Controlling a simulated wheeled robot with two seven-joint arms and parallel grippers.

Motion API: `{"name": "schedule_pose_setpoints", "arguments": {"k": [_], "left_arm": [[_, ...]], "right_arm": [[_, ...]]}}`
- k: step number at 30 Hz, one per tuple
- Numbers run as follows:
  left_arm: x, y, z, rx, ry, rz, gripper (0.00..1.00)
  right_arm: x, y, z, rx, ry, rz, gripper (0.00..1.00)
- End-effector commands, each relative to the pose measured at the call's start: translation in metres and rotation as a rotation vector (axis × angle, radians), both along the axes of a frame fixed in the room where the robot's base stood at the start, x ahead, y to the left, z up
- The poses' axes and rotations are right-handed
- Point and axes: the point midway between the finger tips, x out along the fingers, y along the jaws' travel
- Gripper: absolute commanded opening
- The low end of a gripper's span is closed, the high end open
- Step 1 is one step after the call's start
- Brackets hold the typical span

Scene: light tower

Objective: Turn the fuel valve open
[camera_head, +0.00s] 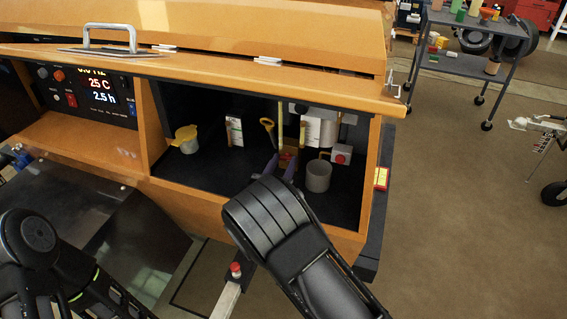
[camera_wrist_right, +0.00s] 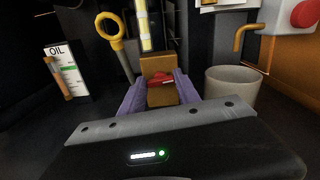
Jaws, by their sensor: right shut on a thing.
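The fuel valve looks to be the brass-brown block with a small red handle (camera_wrist_right: 161,79) in the right wrist view, low at the back of the open compartment. In the head view the block (camera_head: 289,158) is partly hidden by my right gripper (camera_head: 281,167). In the wrist view the purple fingers of the right gripper (camera_wrist_right: 158,93) stand on either side of the valve, shut on its handle. The exact contact is hard to see. My left arm shows at the lower left of the head view, but its gripper is not visible.
A grey cup (camera_head: 318,176) stands close right of the gripper, below a box with a red button (camera_head: 341,155). A yellow ring handle (camera_head: 268,126) and an oil card (camera_wrist_right: 66,70) are to the left. A yellow-capped filler (camera_head: 186,138) stands farther left. The compartment walls surround my right arm.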

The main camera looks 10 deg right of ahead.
Motion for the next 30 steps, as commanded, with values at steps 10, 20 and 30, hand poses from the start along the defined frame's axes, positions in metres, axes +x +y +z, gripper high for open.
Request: {"name": "schedule_pose_setpoints", "arguments": {"k": [10, 20, 30], "left_arm": [[0.000, 0.000, -0.007, 0.000, 0.000, 0.000, 0.36], [0.000, 0.000, -0.014, 0.000, -0.001, 0.000, 0.36], [0.000, 0.000, -0.014, 0.000, -0.001, 0.000, 0.36]], "right_arm": [[0.000, 0.000, -0.003, 0.028, -0.018, 0.000, 0.00], [0.000, 0.000, 0.000, 0.114, -0.071, 0.000, 0.00], [0.000, 0.000, 0.000, 0.112, -0.070, 0.000, 0.60]]}}
